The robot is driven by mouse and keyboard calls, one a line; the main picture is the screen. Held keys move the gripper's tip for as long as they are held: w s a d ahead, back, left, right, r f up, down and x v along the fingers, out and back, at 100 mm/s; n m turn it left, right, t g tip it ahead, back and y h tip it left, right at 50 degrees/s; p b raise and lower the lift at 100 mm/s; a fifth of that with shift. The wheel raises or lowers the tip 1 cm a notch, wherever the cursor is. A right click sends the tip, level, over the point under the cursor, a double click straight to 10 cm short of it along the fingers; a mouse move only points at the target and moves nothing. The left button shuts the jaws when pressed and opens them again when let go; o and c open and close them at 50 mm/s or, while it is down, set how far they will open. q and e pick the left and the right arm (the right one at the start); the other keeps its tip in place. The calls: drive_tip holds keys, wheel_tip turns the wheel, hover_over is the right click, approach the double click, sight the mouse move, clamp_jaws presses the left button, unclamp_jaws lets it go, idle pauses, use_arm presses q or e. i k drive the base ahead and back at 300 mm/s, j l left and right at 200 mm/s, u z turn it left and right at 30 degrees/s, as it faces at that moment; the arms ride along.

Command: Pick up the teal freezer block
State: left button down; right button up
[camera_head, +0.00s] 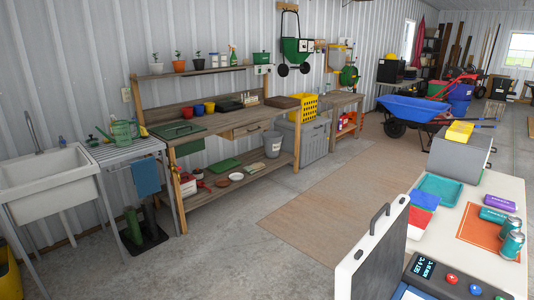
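A small teal block (493,215), which looks like the freezer block, lies on the white-topped table at the right. It is at the edge of an orange mat (482,232), close to a purple block (499,203) behind it. Two teal cans (511,235) stand to its right and in front. Neither of my grippers shows in this view.
The white table (505,185) also holds a teal tray (440,189), blue and red items, and a grey box (459,157) with a yellow thing on top. An open grey case (372,262) and a control panel (450,281) stand at the near side. The floor mat (325,195) to the left is clear.

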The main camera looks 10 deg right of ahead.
sight(488, 215)
drive_tip(key=i+j+u, duration=0.3)
drive_tip(key=i, duration=0.25)
drive_tip(key=i+u, duration=0.35)
drive_tip(key=i, duration=0.15)
drive_tip(key=i+l+z, duration=0.1)
drive_tip(key=i+z, duration=0.7)
drive_tip(key=i+j+z, duration=0.15)
drive_tip(key=i+z, duration=0.25)
drive_tip(key=i+l+z, duration=0.2)
drive_tip(key=i+z, duration=0.45)
drive_tip(key=i, duration=0.3)
drive_tip(key=i+z, duration=0.5)
drive_tip(key=i, duration=0.35)
drive_tip(key=i+j+z, duration=0.1)
drive_tip(key=i, duration=0.45)
drive_tip(key=i+j+z, duration=0.15)
drive_tip(key=i, duration=0.35)
drive_tip(key=i+j+z, duration=0.15)
drive_tip(key=i, duration=0.35)
